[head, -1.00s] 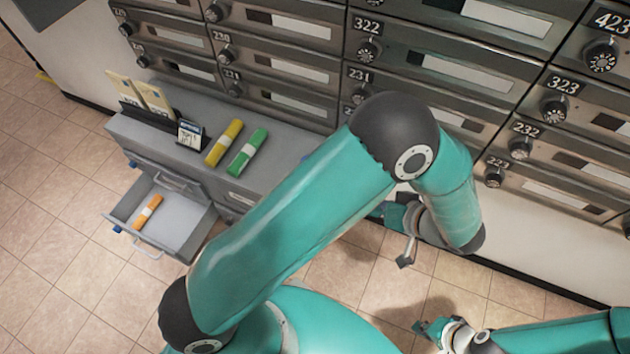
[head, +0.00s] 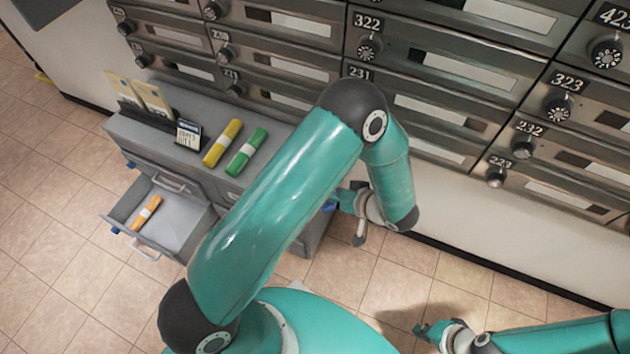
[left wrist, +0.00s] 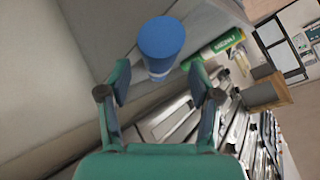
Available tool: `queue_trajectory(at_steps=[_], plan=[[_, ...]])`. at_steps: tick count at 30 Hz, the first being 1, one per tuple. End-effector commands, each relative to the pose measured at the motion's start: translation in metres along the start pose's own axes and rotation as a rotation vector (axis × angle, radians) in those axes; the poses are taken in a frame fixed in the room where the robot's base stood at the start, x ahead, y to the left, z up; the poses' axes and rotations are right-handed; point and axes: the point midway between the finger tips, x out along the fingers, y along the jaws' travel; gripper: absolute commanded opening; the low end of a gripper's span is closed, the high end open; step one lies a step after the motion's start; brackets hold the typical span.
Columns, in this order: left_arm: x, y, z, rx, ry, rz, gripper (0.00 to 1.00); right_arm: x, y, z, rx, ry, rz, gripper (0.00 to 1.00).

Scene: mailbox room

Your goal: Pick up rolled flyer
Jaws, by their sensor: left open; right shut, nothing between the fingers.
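A blue rolled flyer (left wrist: 160,42) with a pale band shows in the left wrist view, just ahead of my left fingertips and between their lines. My left gripper (left wrist: 158,75) is open and empty. A yellow rolled flyer (head: 222,143) and a green one (head: 247,152) lie side by side on the grey cabinet (head: 170,150). An orange roll (head: 146,212) lies in the open drawer (head: 180,235). My right gripper (head: 422,330) is shut and empty, low over the floor.
A black holder (head: 150,118) with envelopes and a small card or calendar (head: 188,134) stand on the cabinet's left part. A wall of mailboxes (head: 430,70) rises behind. The drawer juts out at the front left.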

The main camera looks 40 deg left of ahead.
Motion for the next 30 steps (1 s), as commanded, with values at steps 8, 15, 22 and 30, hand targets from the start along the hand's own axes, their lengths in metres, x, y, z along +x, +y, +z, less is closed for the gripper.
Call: queue_trajectory(at_steps=[8,15,22,30], plan=[[0.024,0.0,0.0,0.0,-0.001,0.0,0.63,0.002,0.001,0.0,0.0,0.0,0.0,0.0],[0.024,0.0,0.0,0.0,-0.001,0.0,0.52,0.002,0.001,0.0,0.0,0.0,0.0,0.0],[0.024,0.0,0.0,-0.001,-0.001,0.0,0.13,0.002,0.001,0.0,0.0,0.0,0.0,0.0],[0.024,-0.001,0.0,-0.001,-0.001,-0.001,0.0,0.002,0.001,0.0,0.0,0.0,0.0,0.0]])
